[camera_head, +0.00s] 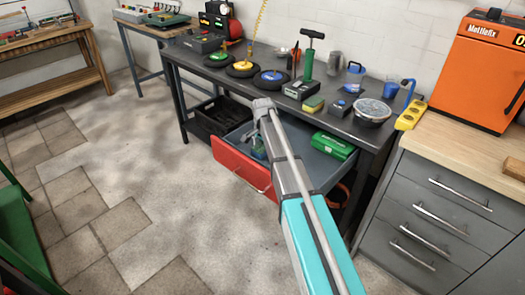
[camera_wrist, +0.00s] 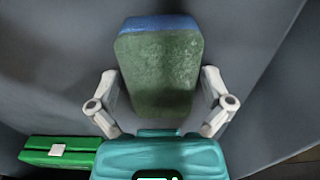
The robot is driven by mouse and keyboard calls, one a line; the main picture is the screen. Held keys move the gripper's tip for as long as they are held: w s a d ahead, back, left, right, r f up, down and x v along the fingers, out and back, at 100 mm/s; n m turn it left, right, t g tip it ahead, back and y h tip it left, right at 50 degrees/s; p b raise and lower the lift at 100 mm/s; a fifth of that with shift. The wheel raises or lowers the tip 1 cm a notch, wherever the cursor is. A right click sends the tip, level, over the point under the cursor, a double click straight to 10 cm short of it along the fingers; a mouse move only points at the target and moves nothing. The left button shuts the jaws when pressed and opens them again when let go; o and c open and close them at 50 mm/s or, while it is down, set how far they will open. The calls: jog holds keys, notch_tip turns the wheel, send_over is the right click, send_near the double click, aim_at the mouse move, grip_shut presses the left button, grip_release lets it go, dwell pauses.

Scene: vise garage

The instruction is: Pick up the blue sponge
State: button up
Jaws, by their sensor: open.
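The blue sponge (camera_wrist: 158,70) has a green scouring face and a blue edge at its far end. In the wrist view it lies in the grey drawer, between the fingers of my gripper (camera_wrist: 161,80). The fingers are open, one on each side, with little room beside the sponge; I cannot tell whether they touch it. In the head view my arm reaches over the open red-fronted drawer (camera_head: 240,168) and largely hides the sponge there; a small blue-green patch shows left of the arm.
A green box (camera_head: 333,146) lies in the right of the drawer; it also shows in the wrist view (camera_wrist: 58,150). The drawer walls are close around my gripper.

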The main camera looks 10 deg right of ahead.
dwell(0.3)
jog(key=c, duration=0.5)
jog(key=shift+c, duration=0.2)
jog(key=shift+r, duration=0.15)
jog(key=shift+r+p, duration=0.95)
jog(key=shift+p, duration=0.15)
jog(key=s+r+p, duration=1)
jog(key=s, duration=0.4)
jog(key=shift+d+r+p, duration=0.15)
jog(key=shift+r+p, duration=0.25)
jog(key=shift+o, duration=0.2)
